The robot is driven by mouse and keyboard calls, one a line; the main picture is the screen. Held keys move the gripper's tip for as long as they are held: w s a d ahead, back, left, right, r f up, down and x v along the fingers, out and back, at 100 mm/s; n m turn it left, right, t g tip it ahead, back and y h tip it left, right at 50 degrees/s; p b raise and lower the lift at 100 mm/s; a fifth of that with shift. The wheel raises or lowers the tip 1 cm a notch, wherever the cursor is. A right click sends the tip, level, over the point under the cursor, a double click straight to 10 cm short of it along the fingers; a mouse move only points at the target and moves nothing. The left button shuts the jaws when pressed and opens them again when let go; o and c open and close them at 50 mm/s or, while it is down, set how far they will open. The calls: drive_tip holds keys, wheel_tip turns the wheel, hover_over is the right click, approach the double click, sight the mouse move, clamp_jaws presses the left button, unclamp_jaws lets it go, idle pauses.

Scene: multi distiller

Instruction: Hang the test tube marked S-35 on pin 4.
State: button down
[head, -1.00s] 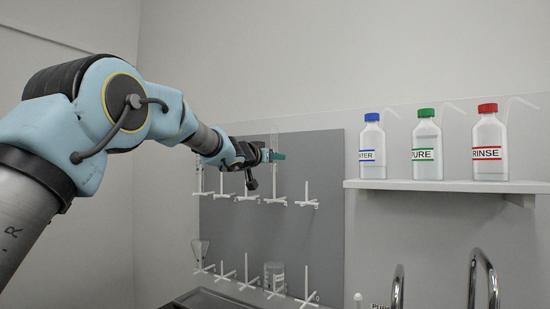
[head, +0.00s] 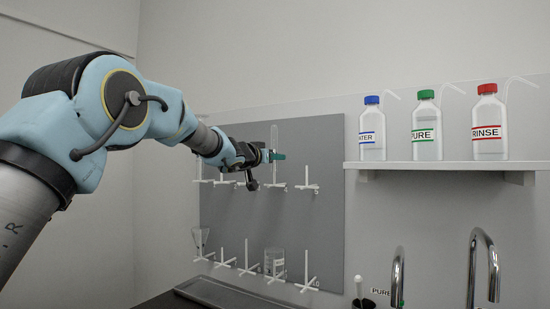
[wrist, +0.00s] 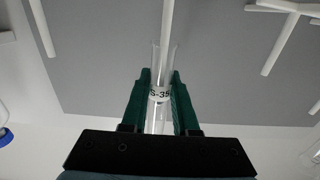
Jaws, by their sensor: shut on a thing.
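My gripper (head: 277,156) is shut on a clear test tube (head: 274,137), held upright in front of the grey pegboard (head: 325,215). In the wrist view the green fingers of my gripper (wrist: 158,98) grip the tube (wrist: 159,122), and its label, partly cut off, reads S-35. A white pin (wrist: 167,22) shows in line with the tube, beyond its far end; I cannot tell whether they touch. In the head view the tube is above the fourth upper pin from the left (head: 275,183). No pin numbers are legible.
A conical glass vessel (head: 200,237) and a beaker (head: 274,258) hang on the lower row of pins. To the right, a shelf (head: 450,166) holds three capped bottles above curved taps (head: 477,250). The rightmost upper pin (head: 308,186) is empty.

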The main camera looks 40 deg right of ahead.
sight(273, 169)
drive_tip(key=shift+f+b, duration=1.3)
drive_tip(key=shift+f, duration=0.5)
drive_tip(key=c, duration=0.6)
unclamp_jaws()
drive_tip(key=b+v, duration=0.3)
drive_tip(key=v, duration=0.8)
drive_tip(key=s+a+r+p, duration=0.2)
drive_tip(key=a+r+p, duration=0.3)
drive_tip(key=a, duration=0.3)
drive_tip(key=s+a+r+p, duration=0.2)
drive_tip(key=a+r+p, duration=0.3)
drive_tip(key=a, duration=0.3)
drive_tip(key=shift+p, duration=0.65)
